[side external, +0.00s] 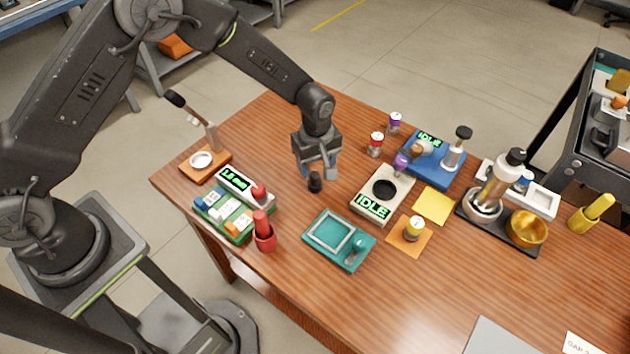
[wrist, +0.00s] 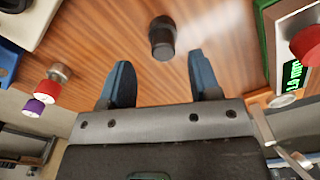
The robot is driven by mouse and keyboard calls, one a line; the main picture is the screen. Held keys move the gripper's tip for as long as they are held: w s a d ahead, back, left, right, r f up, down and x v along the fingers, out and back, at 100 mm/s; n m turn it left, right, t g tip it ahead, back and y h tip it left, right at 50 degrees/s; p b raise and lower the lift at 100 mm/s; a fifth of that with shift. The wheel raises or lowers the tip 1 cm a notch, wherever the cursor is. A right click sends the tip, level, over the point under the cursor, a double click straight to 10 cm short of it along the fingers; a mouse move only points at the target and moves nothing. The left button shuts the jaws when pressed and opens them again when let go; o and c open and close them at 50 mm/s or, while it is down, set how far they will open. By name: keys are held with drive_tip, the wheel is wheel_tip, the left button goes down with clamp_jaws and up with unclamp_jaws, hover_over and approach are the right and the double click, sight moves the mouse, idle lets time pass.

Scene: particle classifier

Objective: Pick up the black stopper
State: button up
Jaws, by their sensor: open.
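The black stopper (side external: 315,183) stands on the wooden table just below my gripper (side external: 317,174) in the side view. In the wrist view the black stopper (wrist: 162,38) sits a little beyond the fingertips, roughly centred between them. My gripper (wrist: 160,80) is open and empty, with its two blue-grey fingers spread apart. In the side view the fingers partly overlap the area right behind the stopper, and I cannot tell whether they touch it.
A teal tray (side external: 338,242) lies in front. A beige device reading IDLE (side external: 383,193) stands to the right. A green rack (side external: 235,222) and a red holder (side external: 264,238) stand to the left. The table around the stopper is clear.

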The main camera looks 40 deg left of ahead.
sight(315, 175)
drive_tip(key=f, duration=0.4)
drive_tip(key=shift+s+f, duration=0.1)
drive_tip(key=shift+s, duration=0.1)
drive_tip(key=shift+c, duration=0.3)
drive_tip(key=c, duration=0.9)
drive_tip(key=shift+c, duration=0.2)
